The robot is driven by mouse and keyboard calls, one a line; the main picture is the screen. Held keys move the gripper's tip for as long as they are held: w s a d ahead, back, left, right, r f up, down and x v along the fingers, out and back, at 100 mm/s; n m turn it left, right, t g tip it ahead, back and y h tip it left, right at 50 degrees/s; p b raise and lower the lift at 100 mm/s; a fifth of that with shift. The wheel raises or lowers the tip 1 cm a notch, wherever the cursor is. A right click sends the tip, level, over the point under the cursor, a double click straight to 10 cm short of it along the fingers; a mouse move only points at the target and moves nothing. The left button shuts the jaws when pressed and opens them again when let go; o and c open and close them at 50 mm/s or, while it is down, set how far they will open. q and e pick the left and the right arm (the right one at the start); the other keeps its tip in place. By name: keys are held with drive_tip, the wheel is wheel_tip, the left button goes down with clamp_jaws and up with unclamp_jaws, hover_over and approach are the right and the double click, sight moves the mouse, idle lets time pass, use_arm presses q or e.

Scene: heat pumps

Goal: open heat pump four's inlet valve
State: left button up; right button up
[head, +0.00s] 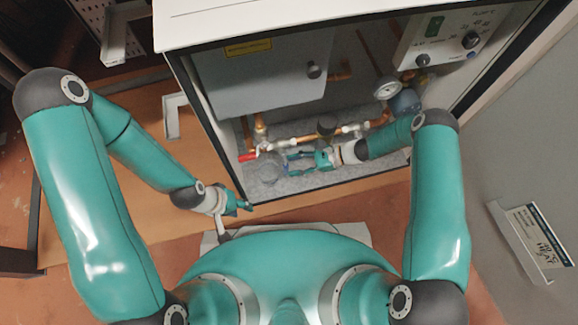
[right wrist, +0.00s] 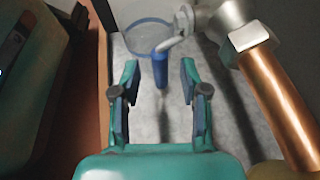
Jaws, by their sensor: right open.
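The open heat pump cabinet (head: 345,185) stands ahead of me with copper pipes and valves low inside. A blue valve handle (right wrist: 160,68) shows in the right wrist view, on a bent lever from a metal valve fitting (right wrist: 184,20). My right gripper (right wrist: 160,78) is open, its fingers on either side of the handle's line, without visible contact. In the head view my right gripper (head: 292,162) reaches low into the cabinet. A red valve handle (head: 248,157) is to its left. My left gripper (head: 247,206) is outside, by the cabinet's lower left corner; its fingers are too small to read.
A copper pipe (right wrist: 280,105) runs close on the right of my right gripper. A clear round vessel (right wrist: 147,36) stands behind the blue handle. A pressure gauge (head: 387,88) and a control panel (head: 446,36) are higher up at the right.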

drive_tip(key=shift+x, duration=1.2)
clamp_jaws()
